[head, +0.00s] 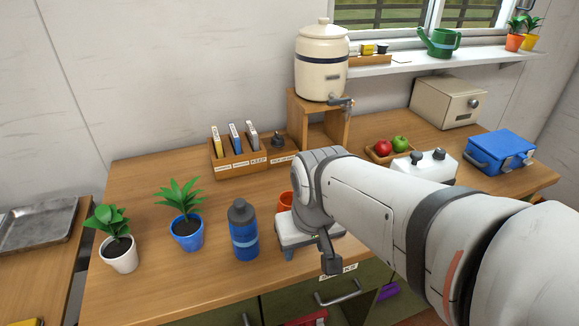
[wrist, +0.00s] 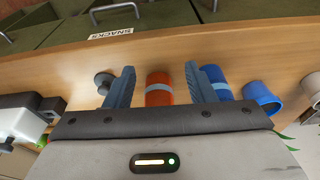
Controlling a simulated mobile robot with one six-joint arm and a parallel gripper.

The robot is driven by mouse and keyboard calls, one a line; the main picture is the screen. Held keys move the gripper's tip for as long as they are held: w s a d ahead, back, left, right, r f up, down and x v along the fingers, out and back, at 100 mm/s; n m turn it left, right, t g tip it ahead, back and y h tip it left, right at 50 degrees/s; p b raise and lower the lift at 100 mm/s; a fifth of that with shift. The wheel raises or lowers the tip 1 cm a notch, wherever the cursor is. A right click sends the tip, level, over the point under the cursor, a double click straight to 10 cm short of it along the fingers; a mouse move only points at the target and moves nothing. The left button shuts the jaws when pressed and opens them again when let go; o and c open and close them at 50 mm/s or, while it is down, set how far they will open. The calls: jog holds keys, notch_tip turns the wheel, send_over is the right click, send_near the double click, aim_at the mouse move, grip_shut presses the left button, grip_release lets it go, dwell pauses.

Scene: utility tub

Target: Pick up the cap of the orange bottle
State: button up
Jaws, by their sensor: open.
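The orange bottle (wrist: 158,96) shows upside down in the wrist view, with a pale band, between my gripper's two fingers in the picture. In the head view only a small orange part (head: 285,201) shows behind my gripper (head: 308,256), which hides the rest. My gripper is open, with its blue-grey fingers apart in the wrist view (wrist: 160,72). I cannot tell whether it touches the bottle. Nothing is seen held.
A blue bottle (head: 244,232) with a grey cap stands just left of my gripper. Further left are a blue plant pot (head: 187,235) and a white one (head: 120,255). A grey round-based object (wrist: 103,82) stands beside one finger. A wooden organizer (head: 238,158) is behind.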

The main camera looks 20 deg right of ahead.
jog(key=w+d+r+p, duration=0.3)
jog(key=r+p, duration=0.3)
jog(key=w+d+f+m, duration=0.1)
jog(key=w+d+f, duration=0.1)
jog(key=w+d, duration=0.1)
jog(key=w+d+f+m+g, duration=0.1)
jog(key=w+d+f, duration=0.2)
jog(key=w+d+f+m+g, duration=0.1)
jog(key=w+d+f, duration=0.1)
jog(key=w+d, duration=0.1)
jog(key=shift+d+f, duration=0.25)
jog(key=shift+d, duration=0.25)
jog(key=shift+w+d+f, duration=0.1)
jog(key=shift+d+f, duration=0.1)
jog(key=shift+f, duration=0.5)
notch_tip(320, 180, down, 7)
jog(key=shift+a+r+p, duration=0.15)
jog(key=shift+p, duration=0.35)
jog(key=c, duration=1.1)
